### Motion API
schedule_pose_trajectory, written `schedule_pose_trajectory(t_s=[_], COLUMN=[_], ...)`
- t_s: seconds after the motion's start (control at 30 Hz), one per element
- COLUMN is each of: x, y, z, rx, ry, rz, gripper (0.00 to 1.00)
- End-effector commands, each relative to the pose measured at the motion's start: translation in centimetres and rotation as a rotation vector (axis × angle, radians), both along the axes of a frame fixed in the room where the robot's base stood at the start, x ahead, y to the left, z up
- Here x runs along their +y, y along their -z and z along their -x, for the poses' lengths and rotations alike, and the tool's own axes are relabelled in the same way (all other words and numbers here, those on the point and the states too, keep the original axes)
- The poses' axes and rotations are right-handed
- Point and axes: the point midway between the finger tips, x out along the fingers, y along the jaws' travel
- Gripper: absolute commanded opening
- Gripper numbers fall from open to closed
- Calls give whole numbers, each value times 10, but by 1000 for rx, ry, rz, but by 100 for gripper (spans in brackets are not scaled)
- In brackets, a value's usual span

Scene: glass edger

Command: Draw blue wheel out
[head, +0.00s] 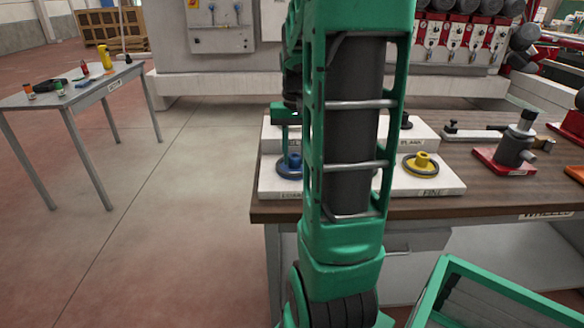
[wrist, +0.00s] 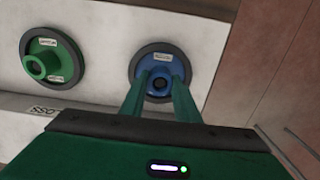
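The blue wheel (head: 289,170), a blue hub on a dark rim, lies flat on the left end of the front white step of a rack. It also shows in the wrist view (wrist: 160,62), with a small label and a dark centre hole. My gripper (head: 287,148) is directly above it, pointing down. In the wrist view the two green fingers (wrist: 160,82) stand apart on either side of the hub, with a gap between them. Contact with the hub cannot be made out. My arm hides the middle of the rack in the head view.
A green wheel (wrist: 42,70) lies near the blue one. A yellow wheel (head: 421,166) sits at the rack's front right. A red-based tool (head: 515,150) stands on the wooden bench (head: 470,207). A grey table (head: 75,93) with small items stands left; floor between is clear.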

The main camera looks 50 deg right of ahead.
Motion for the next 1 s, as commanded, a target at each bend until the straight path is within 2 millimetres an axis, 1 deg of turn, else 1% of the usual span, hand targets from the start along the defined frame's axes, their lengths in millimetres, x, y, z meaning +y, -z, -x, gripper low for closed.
schedule_pose_trajectory(t_s=[0.03,0.07,0.1,1.0], x=[0,0,0,0], y=[0,0,0,-12], z=[0,0,0,0], rx=[0,0,0,-1], ry=[0,0,0,0], rz=[0,0,0,1], gripper=[9,2,0,0])
